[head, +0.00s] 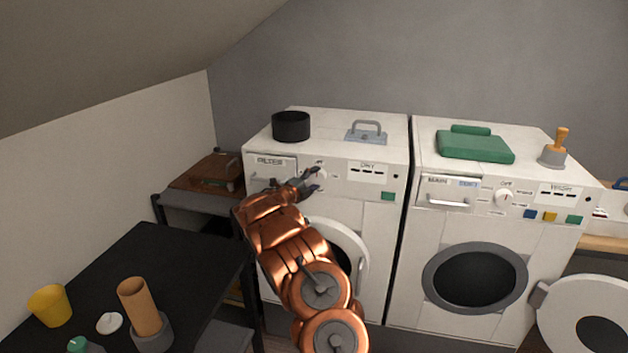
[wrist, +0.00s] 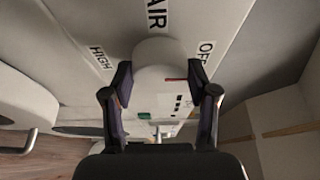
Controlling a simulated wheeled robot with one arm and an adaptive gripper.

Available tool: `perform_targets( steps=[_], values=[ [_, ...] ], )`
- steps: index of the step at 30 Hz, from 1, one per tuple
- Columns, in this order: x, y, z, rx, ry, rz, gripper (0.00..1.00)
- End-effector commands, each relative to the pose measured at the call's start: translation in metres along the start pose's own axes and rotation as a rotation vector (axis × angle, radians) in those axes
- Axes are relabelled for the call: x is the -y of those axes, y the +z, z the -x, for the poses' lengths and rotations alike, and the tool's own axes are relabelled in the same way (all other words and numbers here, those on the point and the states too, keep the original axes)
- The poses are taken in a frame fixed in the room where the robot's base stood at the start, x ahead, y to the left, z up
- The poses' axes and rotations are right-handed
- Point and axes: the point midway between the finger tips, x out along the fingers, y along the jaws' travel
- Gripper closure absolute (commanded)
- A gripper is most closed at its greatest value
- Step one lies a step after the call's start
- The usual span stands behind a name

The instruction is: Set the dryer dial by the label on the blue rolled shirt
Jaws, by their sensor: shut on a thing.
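The dryer (head: 370,210) is the left white machine, marked FILTER and DRY. Its white round dial (wrist: 158,52) shows in the wrist view with a short red mark on its rim. AIR, HIGH and OFF are printed around it; AIR is at the top of the picture, HIGH at left, OFF at right. My gripper (head: 308,183) is at the dryer's front panel and mostly hides the dial in the head view. In the wrist view my gripper (wrist: 160,75) has one finger on each side of the dial, shut on it. I cannot make out the blue rolled shirt or its label.
A washer (head: 400,300) with its own knob (head: 503,198) stands at right, its round door (head: 590,312) swung open. A black pot (head: 291,126) and a grey-blue handled object (head: 367,133) sit on the dryer. A black table (head: 150,260) with a yellow cup (head: 50,306) is at left.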

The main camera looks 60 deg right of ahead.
Motion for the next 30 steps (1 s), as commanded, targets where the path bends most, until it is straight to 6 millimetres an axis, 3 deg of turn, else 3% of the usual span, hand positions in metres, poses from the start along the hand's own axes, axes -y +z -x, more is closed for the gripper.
perform_targets(
  steps=[6,17,30],
  values=[
    [-0.0004,0.0001,0.0001,0.000,0.001,0.000,0.76],
    [-0.0008,-0.0005,-0.0001,-0.002,0.028,-0.067,0.76],
    [0.0010,-0.0014,-0.0006,-0.002,0.167,-0.399,0.76]
  ],
)
